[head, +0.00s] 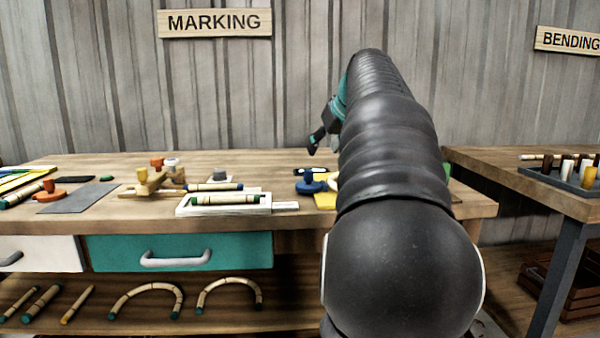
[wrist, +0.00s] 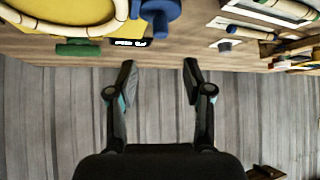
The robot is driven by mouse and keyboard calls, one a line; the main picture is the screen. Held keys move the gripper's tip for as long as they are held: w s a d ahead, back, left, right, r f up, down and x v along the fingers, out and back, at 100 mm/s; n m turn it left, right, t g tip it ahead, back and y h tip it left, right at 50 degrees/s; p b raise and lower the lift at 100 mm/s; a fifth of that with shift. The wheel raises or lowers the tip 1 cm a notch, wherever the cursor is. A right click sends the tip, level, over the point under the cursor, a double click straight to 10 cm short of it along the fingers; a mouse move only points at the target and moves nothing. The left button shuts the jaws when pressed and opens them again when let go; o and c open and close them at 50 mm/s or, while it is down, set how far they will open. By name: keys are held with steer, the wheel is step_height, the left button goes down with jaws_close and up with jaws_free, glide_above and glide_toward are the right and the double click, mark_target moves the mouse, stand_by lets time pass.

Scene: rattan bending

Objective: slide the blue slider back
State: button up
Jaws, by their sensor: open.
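A dark blue piece with a round base and upright knob (head: 310,185) stands on the workbench beside a yellow sheet; it is the only clearly blue item near my arm, and I cannot tell its sliding parts. It also shows at the top edge of the wrist view (wrist: 162,13), partly cut off. My gripper (wrist: 158,70) is open and empty, with its two fingers apart and short of the bench. In the head view my gripper (head: 318,138) is above the bench, left of my arm, partly hidden. My arm hides the bench's right part.
A small black display (wrist: 130,42) and a green block (wrist: 78,48) lie near the blue piece. A white tray (head: 225,210) with rattan sticks is to its left. A teal drawer (head: 110,252) is below. A second table (head: 520,185) with pegs stands right.

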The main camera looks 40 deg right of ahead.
mark_target(309, 170)
steer(key=x, duration=1.2)
steer(key=shift+w+f, duration=0.1)
steer(key=shift+f, duration=0.1)
steer(key=shift+a, duration=0.1)
jaws_close()
